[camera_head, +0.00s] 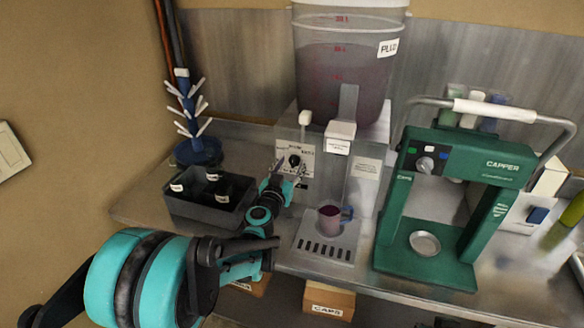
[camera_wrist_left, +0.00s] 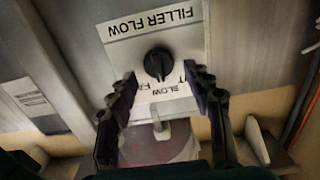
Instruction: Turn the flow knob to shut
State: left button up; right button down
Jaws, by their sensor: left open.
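The flow knob (camera_head: 294,160) is a small black dial on the front panel of the grey filler (camera_head: 318,152). In the left wrist view the black knob (camera_wrist_left: 158,63) shows upside down on a white plate marked FILLER FLOW (camera_wrist_left: 152,29). SLOW and part of another word show beside it, partly covered. My left gripper (camera_head: 284,178) is close in front of the panel. In the wrist view its dark fingers (camera_wrist_left: 158,76) are open, one to each side of the knob, with gaps visible. I cannot tell how deep they reach. My right gripper is not in view.
A pink-filled cup (camera_head: 330,218) stands on the filler's drip tray (camera_head: 322,247). The green capper (camera_head: 437,240) stands right. A large bucket (camera_head: 343,70) sits above the filler.

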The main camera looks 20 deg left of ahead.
pick_arm(q)
jog(key=shift+w, duration=0.35)
jog(key=c, duration=1.2)
jog(key=shift+o, duration=0.2)
jog(key=n, duration=0.8)
jog(key=shift+a+f+n, duration=0.1)
jog(key=shift+a+n, duration=0.2)
jog(key=shift+n, duration=0.1)
